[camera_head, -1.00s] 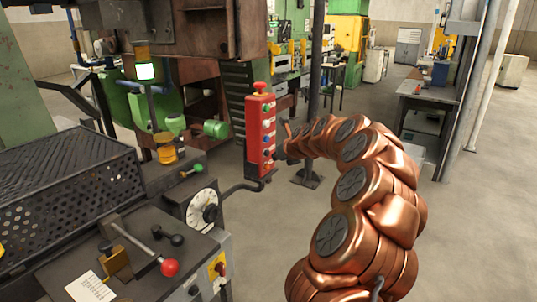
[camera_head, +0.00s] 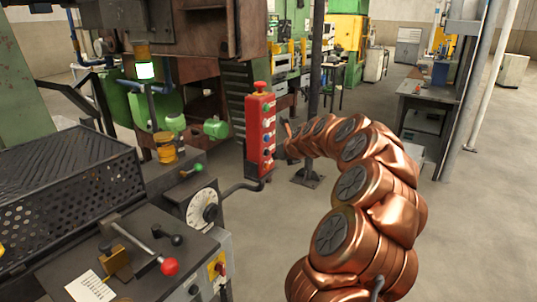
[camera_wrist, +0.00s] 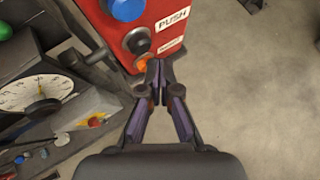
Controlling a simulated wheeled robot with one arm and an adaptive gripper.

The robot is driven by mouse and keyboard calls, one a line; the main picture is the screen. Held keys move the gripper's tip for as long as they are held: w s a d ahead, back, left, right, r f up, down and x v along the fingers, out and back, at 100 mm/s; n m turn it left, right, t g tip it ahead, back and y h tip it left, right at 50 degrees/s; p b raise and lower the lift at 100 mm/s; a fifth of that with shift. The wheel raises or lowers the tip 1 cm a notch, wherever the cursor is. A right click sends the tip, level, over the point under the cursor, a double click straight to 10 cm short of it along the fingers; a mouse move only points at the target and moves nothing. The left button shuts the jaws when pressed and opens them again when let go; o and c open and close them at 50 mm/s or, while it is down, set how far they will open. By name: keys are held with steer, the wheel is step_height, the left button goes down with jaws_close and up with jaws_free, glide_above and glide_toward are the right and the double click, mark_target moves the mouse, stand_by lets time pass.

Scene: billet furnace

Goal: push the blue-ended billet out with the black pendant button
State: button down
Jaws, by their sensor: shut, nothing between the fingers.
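In the wrist view the black button (camera_wrist: 137,40) sits below the blue button (camera_wrist: 125,8), beside a "PUSH" label. My gripper (camera_wrist: 157,66) is shut and empty. Its fingertips are at the pendant's lower right in the picture, below the black button and beside an orange button (camera_wrist: 141,63). I cannot tell whether they touch the pendant. In the head view the fingers are small and unclear. No blue-ended billet is visible.
A control desk with a white dial (camera_head: 203,207) and a red-knobbed lever (camera_head: 169,266) stands left of the pendant. A perforated dark guard (camera_head: 70,190) is farther left. A dark post (camera_head: 315,90) rises behind the pendant.

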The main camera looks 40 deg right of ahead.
steer(key=shift+w+a+p, duration=0.3)
steer(key=shift+w+p, duration=0.6)
steer(key=shift+p, duration=0.25)
stand_by(0.9)
steer(key=shift+s, duration=0.15)
stand_by(0.3)
steer(key=shift+s+d, duration=0.25)
steer(key=shift+s, duration=0.6)
steer(key=shift+s+d+p, duration=0.15)
steer(key=shift+s+d, duration=0.1)
steer(key=shift+s, duration=0.5)
steer(key=shift+s+d+p, duration=0.15)
steer(key=shift+s+d, duration=0.1)
steer(key=shift+s, duration=0.55)
steer(key=shift+s+d+p, duration=0.15)
steer(key=shift+s+d, duration=0.1)
steer(key=shift+s, duration=0.5)
stand_by(1.1)
